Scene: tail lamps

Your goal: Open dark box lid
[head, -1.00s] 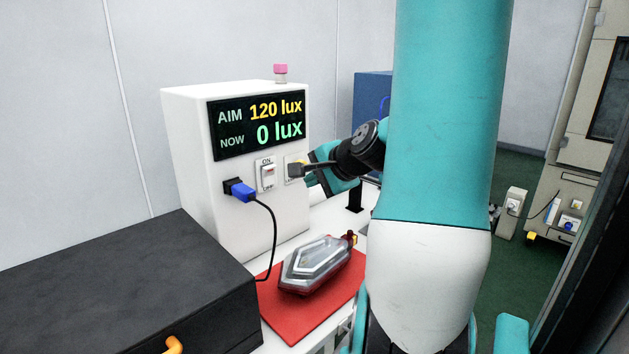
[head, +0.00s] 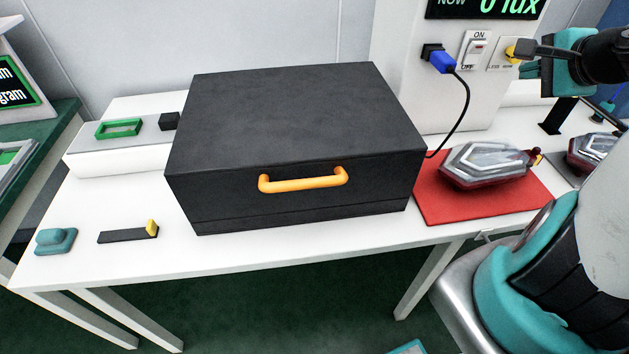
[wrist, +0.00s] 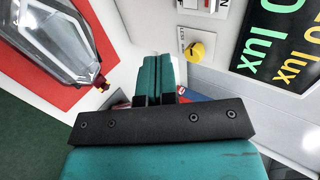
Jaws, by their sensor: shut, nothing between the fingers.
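The dark box (head: 295,110) sits on the white table in the middle of the head view, with its lid shut. A thin seam runs low along its front face. An orange handle (head: 303,182) is fixed on the front, above that seam. My gripper (head: 528,70) is at the upper right, well away from the box, beside the yellow knob (head: 511,54) on the white panel. In the wrist view its teal fingers (wrist: 151,62) are together and empty, with the knob (wrist: 198,51) to their right. The box is not in the wrist view.
A clear and red lamp (head: 487,165) lies on a red mat (head: 435,203) right of the box. A blue plug (head: 441,63) with a black cable hangs close to the box's right back corner. A green frame (head: 119,128) and small parts lie left. The table's front strip is narrow.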

